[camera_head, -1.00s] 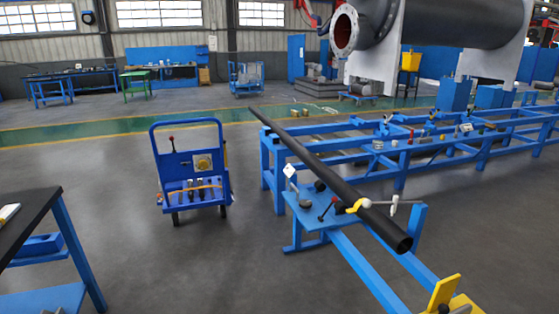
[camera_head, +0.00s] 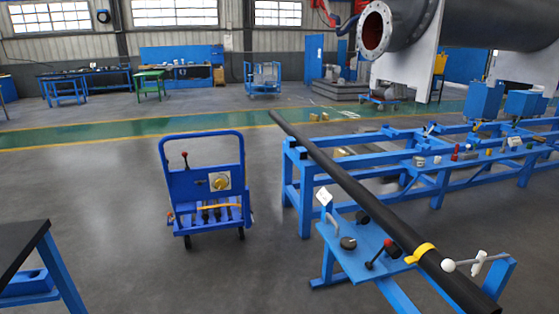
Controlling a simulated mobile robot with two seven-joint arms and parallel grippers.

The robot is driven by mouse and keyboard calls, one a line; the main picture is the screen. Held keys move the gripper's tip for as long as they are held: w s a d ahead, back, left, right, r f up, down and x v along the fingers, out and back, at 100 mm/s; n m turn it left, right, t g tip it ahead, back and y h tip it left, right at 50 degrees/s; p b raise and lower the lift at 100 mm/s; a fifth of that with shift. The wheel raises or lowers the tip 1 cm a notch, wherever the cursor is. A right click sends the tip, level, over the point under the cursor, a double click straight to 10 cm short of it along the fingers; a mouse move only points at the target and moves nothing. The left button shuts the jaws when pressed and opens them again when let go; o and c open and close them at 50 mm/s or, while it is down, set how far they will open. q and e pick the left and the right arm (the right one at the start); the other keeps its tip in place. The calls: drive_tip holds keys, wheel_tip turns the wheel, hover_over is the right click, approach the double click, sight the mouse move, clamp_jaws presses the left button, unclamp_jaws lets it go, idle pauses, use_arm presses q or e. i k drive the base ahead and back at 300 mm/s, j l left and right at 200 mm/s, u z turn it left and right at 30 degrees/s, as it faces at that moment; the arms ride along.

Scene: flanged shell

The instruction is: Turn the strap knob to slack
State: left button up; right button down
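A long black pipe (camera_head: 365,198) lies slanting across blue supports. A yellow strap (camera_head: 421,252) goes over the pipe near its near end. Beside it on a blue plate (camera_head: 365,262) are a dark round knob (camera_head: 348,243) and a lever with a red-and-black handle (camera_head: 382,253). A light ball-ended handle (camera_head: 449,265) sits right of the strap. I cannot tell which of these is the strap knob or how it is set. Neither of my grippers is in view.
A dark-topped table (camera_head: 22,245) is at the left edge. A blue frame bench (camera_head: 420,178) runs to the right. Grey floor between table and plate is open.

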sight(220, 184)
drive_tip(key=i+j+u, duration=0.1)
drive_tip(key=i+j, duration=0.7)
drive_tip(key=j, duration=0.35)
drive_tip(key=i+j+u, duration=0.1)
drive_tip(key=j, duration=0.3)
drive_tip(key=i+u, duration=0.2)
drive_tip(key=i, duration=0.6)
drive_tip(key=i+u, duration=0.25)
drive_tip(key=i, duration=0.55)
